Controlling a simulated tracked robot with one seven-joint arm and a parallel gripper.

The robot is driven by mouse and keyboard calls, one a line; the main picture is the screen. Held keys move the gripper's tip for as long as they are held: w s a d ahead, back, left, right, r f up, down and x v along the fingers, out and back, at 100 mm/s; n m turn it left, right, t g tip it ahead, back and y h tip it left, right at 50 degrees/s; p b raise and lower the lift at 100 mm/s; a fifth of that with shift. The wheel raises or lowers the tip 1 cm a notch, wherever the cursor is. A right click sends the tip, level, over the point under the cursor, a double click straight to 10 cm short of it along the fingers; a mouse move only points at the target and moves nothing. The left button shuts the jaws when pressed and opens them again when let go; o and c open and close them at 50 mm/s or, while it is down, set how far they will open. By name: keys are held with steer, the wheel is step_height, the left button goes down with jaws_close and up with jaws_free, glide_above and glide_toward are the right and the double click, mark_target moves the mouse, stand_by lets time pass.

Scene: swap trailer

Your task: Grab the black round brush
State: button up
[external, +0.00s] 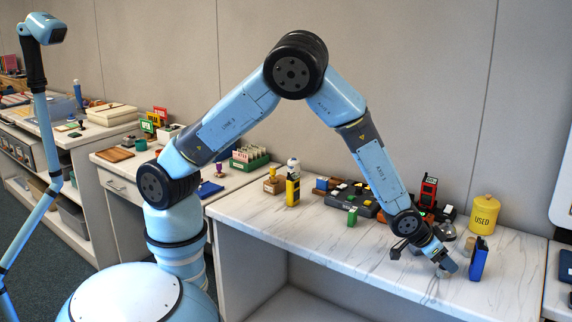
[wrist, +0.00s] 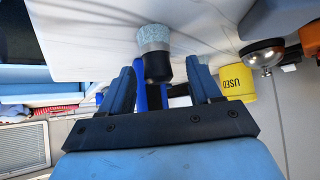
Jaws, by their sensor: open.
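The brush (wrist: 157,66) shows in the wrist view as a black round handle with a silver band and a pale blue tuft. It stands out from the white worktop between the fingers of my gripper (wrist: 160,72). The fingers are apart, one on each side of the black handle, with a gap visible on both sides. In the external view my gripper (external: 447,263) is low over the right part of the worktop. The brush cannot be made out clearly there, as the gripper covers that spot.
A blue upright object (external: 478,258) stands just right of my gripper. A yellow canister marked USED (external: 484,214) and a silver dome (wrist: 262,54) are close behind. Dark holders with coloured blocks (external: 352,198) line the back. The front left worktop (external: 290,228) is clear.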

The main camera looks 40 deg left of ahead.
steer(key=shift+x, duration=1.6)
steer(key=shift+s, duration=0.1)
steer(key=shift+c, duration=0.4)
steer(key=c, duration=1)
steer(key=shift+o, duration=0.2)
steer(key=shift+r, duration=0.15)
